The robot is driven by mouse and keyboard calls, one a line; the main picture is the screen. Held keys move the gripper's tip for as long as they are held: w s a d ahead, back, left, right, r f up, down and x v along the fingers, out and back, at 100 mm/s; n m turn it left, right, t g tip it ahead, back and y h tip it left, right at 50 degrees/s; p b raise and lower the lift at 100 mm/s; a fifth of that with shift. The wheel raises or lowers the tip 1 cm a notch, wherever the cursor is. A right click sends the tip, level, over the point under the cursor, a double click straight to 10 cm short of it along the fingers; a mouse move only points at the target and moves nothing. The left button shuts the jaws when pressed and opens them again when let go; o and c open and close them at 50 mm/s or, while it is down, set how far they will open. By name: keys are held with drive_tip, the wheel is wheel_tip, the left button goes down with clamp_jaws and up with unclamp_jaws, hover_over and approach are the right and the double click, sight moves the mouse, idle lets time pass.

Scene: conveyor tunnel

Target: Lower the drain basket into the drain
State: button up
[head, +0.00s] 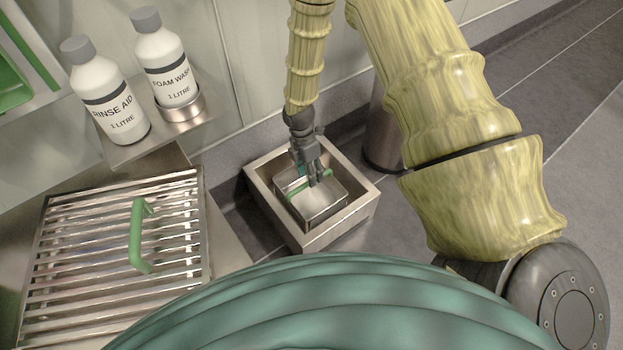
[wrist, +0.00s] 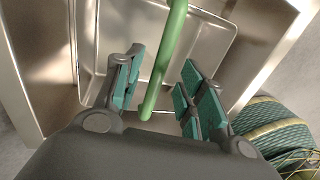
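The drain basket (head: 318,212) is a square steel pan with a green bar handle (wrist: 165,55). It sits inside the square steel surround of the drain (head: 262,208), its rim below the surround's top edge. How deep it rests is hard to tell. My gripper (head: 316,178) is over the basket, pointing down. In the wrist view my gripper (wrist: 158,88) is open, its green-padded fingers either side of the handle with gaps showing on both sides. The basket (wrist: 215,50) looks empty; its near part is hidden by my gripper.
A slatted steel grate (head: 85,250) with a green handle (head: 138,235) lies to the left. Rinse aid (head: 110,97) and foam wash (head: 163,65) bottles stand on a small steel shelf (head: 150,150) behind. A wall runs close behind the drain.

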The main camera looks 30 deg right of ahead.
drive_tip(key=v, duration=0.8)
drive_tip(key=shift+s, duration=0.1)
idle(0.3)
